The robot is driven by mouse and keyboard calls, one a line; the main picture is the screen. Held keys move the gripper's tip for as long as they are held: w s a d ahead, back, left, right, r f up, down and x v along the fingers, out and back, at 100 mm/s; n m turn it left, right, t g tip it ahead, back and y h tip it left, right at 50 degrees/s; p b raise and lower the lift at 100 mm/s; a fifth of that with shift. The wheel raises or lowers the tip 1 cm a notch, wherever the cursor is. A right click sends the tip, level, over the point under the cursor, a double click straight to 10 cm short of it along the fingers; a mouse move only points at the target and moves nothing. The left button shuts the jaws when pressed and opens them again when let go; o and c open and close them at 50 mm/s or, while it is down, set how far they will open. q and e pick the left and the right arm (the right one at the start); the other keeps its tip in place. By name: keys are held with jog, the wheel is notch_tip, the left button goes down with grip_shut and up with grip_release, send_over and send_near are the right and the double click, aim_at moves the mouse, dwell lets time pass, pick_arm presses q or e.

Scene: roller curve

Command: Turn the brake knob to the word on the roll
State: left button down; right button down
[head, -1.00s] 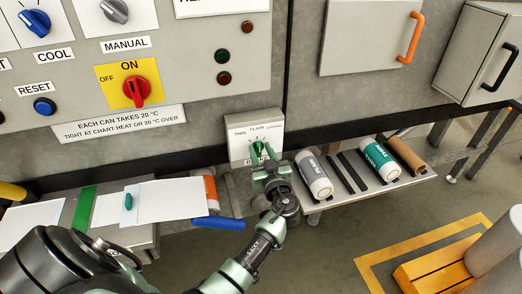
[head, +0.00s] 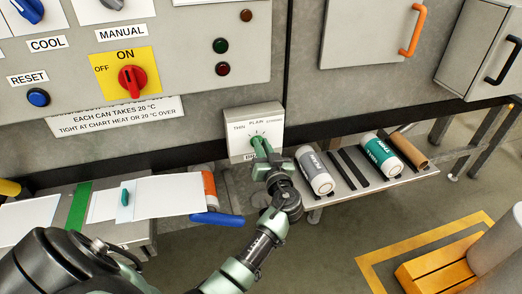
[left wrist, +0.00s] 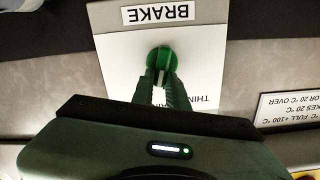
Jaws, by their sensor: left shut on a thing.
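The green brake knob (left wrist: 160,58) sits on a white plate (left wrist: 115,60) with the label BRAKE, upside down in the left wrist view. My left gripper (head: 260,145) is shut on the knob, one finger on each side. In the head view the brake box (head: 237,113) carries the words THIN, PLAIN and a third, too small to read surely. The fingers mostly cover the knob there, so its pointing is unclear. On the shelf lie a grey-labelled roll (head: 313,170) and a teal-labelled roll (head: 382,158); I cannot read their print surely. My right gripper is out of view.
White sheets (head: 168,195) and a blue handle (head: 220,219) lie left of my forearm. An orange-banded roll (head: 209,188) is beside them. A control panel with a red ON/OFF knob (head: 132,78) is above. A brown roll (head: 408,151) lies at the shelf's right.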

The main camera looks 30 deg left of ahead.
pick_arm(q)
jog(key=shift+w+d+f+m+b, duration=0.15)
jog(key=shift+m+b, duration=0.4)
jog(key=shift+m, duration=0.65)
jog(key=shift+w+d+f+m+b, duration=0.1)
jog(key=shift+m+b, duration=0.4)
jog(key=shift+m, duration=1)
jog(key=c, duration=1.4)
grip_release()
jog(key=shift+r, duration=0.1)
jog(key=b+v, duration=0.1)
jog(key=v, duration=0.6)
jog(key=shift+s+d+b, duration=0.25)
jog(key=shift+s+b, duration=0.05)
jog(key=shift+b, duration=0.1)
